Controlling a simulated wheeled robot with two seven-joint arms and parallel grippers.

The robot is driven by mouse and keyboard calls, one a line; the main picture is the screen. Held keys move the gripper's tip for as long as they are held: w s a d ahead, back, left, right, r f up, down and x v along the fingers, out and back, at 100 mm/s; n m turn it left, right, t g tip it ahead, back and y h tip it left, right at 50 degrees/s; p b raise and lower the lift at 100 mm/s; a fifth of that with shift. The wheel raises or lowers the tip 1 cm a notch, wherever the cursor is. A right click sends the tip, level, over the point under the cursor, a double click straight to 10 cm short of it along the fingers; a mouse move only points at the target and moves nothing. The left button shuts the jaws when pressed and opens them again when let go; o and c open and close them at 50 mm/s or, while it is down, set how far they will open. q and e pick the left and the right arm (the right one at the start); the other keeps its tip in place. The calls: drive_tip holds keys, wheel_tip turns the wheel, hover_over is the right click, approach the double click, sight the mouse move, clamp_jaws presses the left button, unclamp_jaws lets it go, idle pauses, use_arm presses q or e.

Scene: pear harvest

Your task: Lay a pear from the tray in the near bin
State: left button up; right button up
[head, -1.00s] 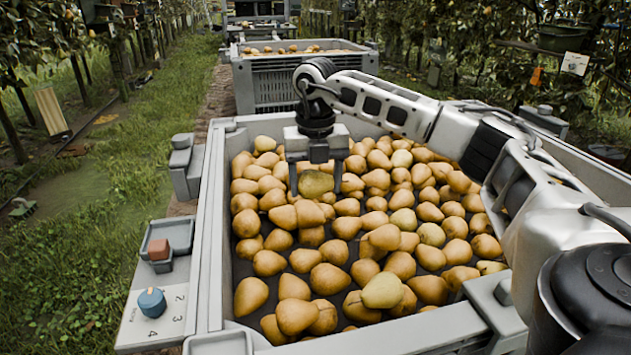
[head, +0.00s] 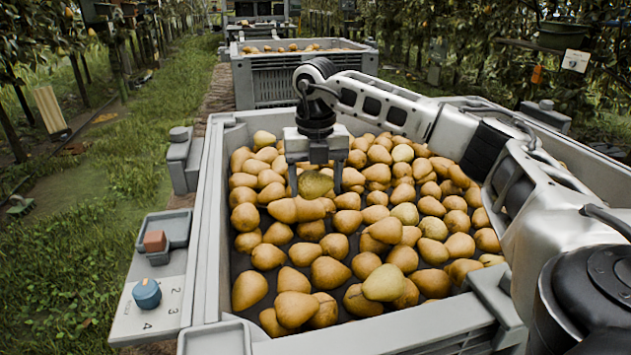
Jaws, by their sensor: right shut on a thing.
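The near bin (head: 208,250) is a large grey crate with many yellow-brown pears lying on its dark floor. My right gripper (head: 316,186) points down over the left-centre part of this bin. Its two fingers are shut on a greenish pear (head: 315,184), which shows between them. The held pear is close over the other pears; I cannot tell whether it touches them. A small grey tray (head: 168,231) sits on the panel at the bin's left side and holds a reddish-brown block, with no pear visible in it. My left gripper is not in view.
A blue knob (head: 147,293) with numbers is on the left panel (head: 160,315). A second grey bin (head: 300,85) with pears stands farther back. Grass lies to the left, and tree rows stand on both sides. Dark bare floor shows between the pears near the bin's left wall.

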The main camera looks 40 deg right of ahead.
drive_tip(key=shift+f, duration=0.1)
drive_tip(key=b, duration=0.3)
approach(316, 253)
drive_tip(key=shift+f+b, duration=0.7)
drive_tip(key=shift+f, duration=0.15)
idle(0.5)
drive_tip(key=shift+f+b, duration=1.3)
drive_tip(key=shift+f, duration=1.45)
idle(2.0)
drive_tip(key=o, duration=1.1)
wheel_tip(316, 253, up, 9)
drive_tip(key=p, duration=0.9)
